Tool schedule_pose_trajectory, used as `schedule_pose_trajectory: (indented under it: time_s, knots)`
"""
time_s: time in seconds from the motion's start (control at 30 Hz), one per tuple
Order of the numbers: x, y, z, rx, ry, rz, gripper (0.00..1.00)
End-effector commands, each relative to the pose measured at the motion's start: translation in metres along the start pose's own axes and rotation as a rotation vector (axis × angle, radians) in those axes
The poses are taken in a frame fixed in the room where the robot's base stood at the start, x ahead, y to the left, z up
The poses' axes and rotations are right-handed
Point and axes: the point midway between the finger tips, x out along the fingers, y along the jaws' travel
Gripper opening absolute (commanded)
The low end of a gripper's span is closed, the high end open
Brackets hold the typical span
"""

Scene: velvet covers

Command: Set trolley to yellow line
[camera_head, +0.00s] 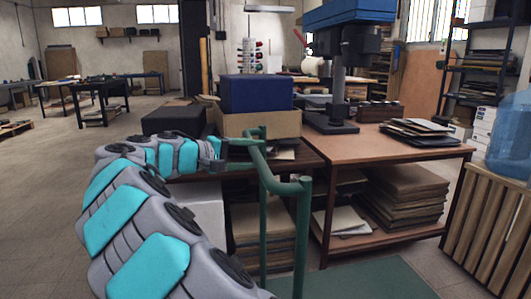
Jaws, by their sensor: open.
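The trolley shows as a green tubular handle (280,180) with upright posts and a green flat deck (372,282) low in front. The deck runs out of the bottom of the picture. My gripper (244,144) is open at the far end of the handle's top bar. Its fingers are small and dark here, and I cannot tell whether they lie around the bar or beside it. No yellow line is visible on the floor in view.
A workbench (366,146) with a blue drill press (343,40) and stacked boards stands just beyond the trolley. A slatted wooden crate (490,225) with a blue water bottle (511,138) is at right. Boxes (255,94) stand behind my gripper. Open floor (50,200) lies at left.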

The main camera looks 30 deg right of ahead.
Motion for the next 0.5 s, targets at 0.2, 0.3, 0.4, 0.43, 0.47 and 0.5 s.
schedule_pose_trajectory:
  time_s: [0.2,0.3,0.4,0.43,0.47,0.5]
  knots:
    - [0.033,0.001,0.0,0.001,-0.001,0.001,0.62]
    - [0.042,0.001,0.0,0.001,0.001,0.0,0.62]
    - [0.044,0.001,-0.001,0.001,0.003,-0.001,0.62]
    - [0.044,0.001,-0.001,0.001,0.003,-0.001,0.62]
    - [0.044,0.001,-0.001,0.001,0.004,-0.001,0.62]
    - [0.044,0.001,-0.001,0.001,0.004,-0.001,0.62]
